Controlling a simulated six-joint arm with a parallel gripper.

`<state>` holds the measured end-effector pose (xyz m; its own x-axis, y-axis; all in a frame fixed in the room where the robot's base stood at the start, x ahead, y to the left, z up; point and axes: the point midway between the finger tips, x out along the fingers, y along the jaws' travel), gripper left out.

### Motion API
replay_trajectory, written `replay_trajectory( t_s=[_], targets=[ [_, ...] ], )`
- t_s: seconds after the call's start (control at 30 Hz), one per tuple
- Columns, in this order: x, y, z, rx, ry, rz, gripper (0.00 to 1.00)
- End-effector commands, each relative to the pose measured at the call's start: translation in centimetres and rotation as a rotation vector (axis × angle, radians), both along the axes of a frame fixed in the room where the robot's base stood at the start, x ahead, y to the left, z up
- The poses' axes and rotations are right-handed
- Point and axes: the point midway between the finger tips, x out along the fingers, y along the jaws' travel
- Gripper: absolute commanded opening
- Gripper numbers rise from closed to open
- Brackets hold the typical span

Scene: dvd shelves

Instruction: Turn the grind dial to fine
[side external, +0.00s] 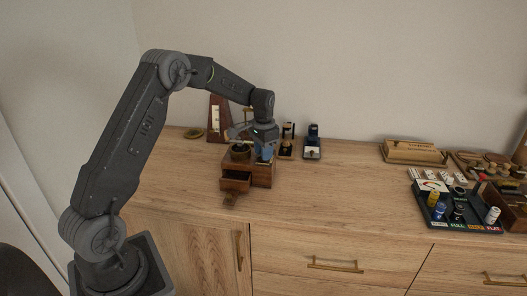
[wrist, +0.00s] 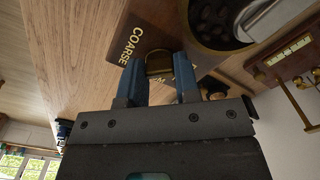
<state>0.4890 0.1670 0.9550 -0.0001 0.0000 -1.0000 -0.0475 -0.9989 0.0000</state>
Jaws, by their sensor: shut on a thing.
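The coffee grinder is a wooden box (side external: 262,176) with a brass-rimmed bowl (side external: 240,153) on top and a small drawer (side external: 236,184) pulled out at its front. In the wrist view its bowl of dark beans (wrist: 215,18) is at the top. The brass grind dial (wrist: 159,64) sits between my two blue fingers, beside the word COARSE (wrist: 130,45). Other lettering is partly hidden behind the fingers, so the dial's setting cannot be read. My gripper (side external: 265,158) points down over the right side of the box. In the wrist view my gripper (wrist: 160,82) is shut on the dial.
A wooden metronome (side external: 218,118) stands close behind the grinder. Watch stands (side external: 287,140) and a small dark device (side external: 312,142) are to its right. A tray of coloured pieces (side external: 456,212) and a wooden box (side external: 414,152) lie farther right. The middle of the wooden top is clear.

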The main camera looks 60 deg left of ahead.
Motion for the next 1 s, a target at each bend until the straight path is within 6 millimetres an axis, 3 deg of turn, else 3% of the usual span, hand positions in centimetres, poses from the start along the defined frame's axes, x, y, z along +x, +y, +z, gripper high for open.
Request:
replay_trajectory(
  t_s=[1.0],
  targets=[
    [0.02,0.01,0.10,0.000,-0.001,0.967,0.06]
  ],
)
